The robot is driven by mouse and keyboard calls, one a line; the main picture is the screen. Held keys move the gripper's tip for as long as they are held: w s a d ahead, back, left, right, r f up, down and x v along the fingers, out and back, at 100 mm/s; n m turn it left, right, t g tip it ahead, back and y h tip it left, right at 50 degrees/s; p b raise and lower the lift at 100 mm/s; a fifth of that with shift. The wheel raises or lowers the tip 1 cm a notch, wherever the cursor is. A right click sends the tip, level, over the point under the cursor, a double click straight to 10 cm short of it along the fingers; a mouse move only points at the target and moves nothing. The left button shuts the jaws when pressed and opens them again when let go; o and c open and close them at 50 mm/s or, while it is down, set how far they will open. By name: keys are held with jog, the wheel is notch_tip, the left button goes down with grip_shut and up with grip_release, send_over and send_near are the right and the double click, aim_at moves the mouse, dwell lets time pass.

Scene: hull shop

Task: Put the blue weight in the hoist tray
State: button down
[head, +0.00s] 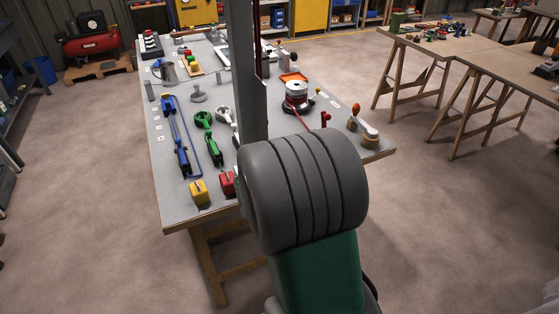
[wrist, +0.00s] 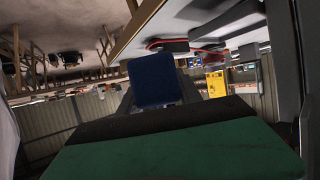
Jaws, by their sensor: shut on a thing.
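In the wrist view a blue block (wrist: 152,78), which looks like the blue weight, sits between the jaws of my gripper (wrist: 154,100). The gripper is shut on it. The wrist picture is tilted, with the floor along its top. In the head view my arm hides the gripper and the blue weight. A small orange tray (head: 293,77) lies on the grey bench (head: 170,200), just behind a drum-like device (head: 297,95) with a red line. I cannot tell for certain that it is the hoist tray.
A yellow weight (head: 200,193) and a red weight (head: 228,183) stand at the bench's near edge. Blue (head: 181,140) and green (head: 204,124) rigging pieces lie behind them. A wooden-knobbed device (head: 362,127) stands at the right corner. Wooden tables (head: 435,45) stand right, across clear floor.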

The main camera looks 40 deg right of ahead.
jog(key=s+d+r+m+g+h+b, duration=0.1)
jog(key=s+d+r+m+g+b, duration=0.15)
jog(key=d, duration=0.95)
jog(key=w+d+r+n+t, duration=0.2)
jog(key=w+r, duration=0.2)
jog(key=w+a+r+n+t+y, duration=0.75)
jog(key=w+a+r, duration=0.3)
jog(key=w, duration=0.35)
jog(key=a+f+n, duration=0.1)
jog(key=f, duration=0.5)
jog(key=a+f+n+y, duration=0.1)
jog(key=f, duration=0.6)
jog(key=a+f+n+t+y, duration=0.1)
jog(key=f, duration=0.6)
jog(key=shift+w+a+f, duration=0.1)
jog(key=shift+w+a, duration=0.1)
jog(key=shift+a, duration=0.1)
jog(key=c, duration=1.2)
grip_release()
jog(key=shift+f, duration=0.1)
jog(key=shift+o, duration=0.6)
